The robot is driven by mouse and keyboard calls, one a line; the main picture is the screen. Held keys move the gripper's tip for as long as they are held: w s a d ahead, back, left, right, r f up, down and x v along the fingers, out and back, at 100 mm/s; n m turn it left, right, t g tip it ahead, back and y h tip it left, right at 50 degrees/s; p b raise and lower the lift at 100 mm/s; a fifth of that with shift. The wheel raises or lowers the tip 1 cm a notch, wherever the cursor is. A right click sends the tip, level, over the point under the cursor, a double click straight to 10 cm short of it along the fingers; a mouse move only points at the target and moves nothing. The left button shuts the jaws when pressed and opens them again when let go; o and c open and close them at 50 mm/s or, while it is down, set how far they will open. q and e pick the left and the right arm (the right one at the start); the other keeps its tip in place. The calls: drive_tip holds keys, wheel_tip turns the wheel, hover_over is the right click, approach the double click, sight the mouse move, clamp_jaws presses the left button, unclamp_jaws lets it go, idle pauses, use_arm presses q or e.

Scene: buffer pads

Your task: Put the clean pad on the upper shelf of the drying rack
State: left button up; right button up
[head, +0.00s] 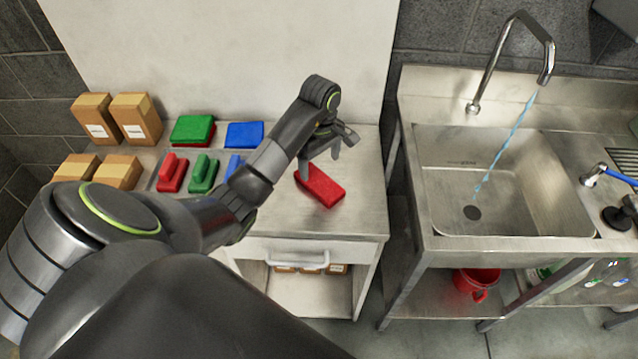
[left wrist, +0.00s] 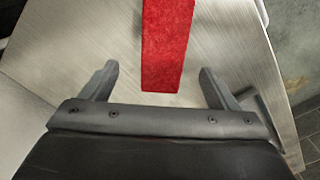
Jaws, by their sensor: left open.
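A red pad (head: 325,187) lies flat on the steel worktable (head: 345,220), near its right side. My left gripper (head: 330,160) is open and empty, just above and partly over the pad. In the left wrist view the red pad (left wrist: 167,45) lies ahead of the open left gripper (left wrist: 158,70), lined up between its two fingers, and no grip on it shows. Whether this pad is the clean one I cannot tell. I make out no drying rack in either view. My right gripper is not in view.
A sink (head: 500,180) with running water stands to the right, across a gap. A red bucket (head: 477,282) is below it.

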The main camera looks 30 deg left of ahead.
sight(319, 181)
use_arm(q)
drive_tip(key=shift+s+f+b, duration=0.15)
drive_tip(key=shift+f+b, duration=0.75)
drive_tip(key=shift+f, duration=0.5)
drive_tip(key=shift+s+f+b, duration=0.1)
drive_tip(key=shift+f+b, duration=0.8)
drive_tip(key=shift+f, duration=0.05)
drive_tip(key=shift+f+p, duration=0.6)
drive_tip(key=shift+f, duration=0.25)
drive_tip(key=shift+c, duration=0.4)
drive_tip(key=c, duration=1)
drive_tip(key=shift+c, duration=0.3)
drive_tip(key=shift+r, duration=0.15)
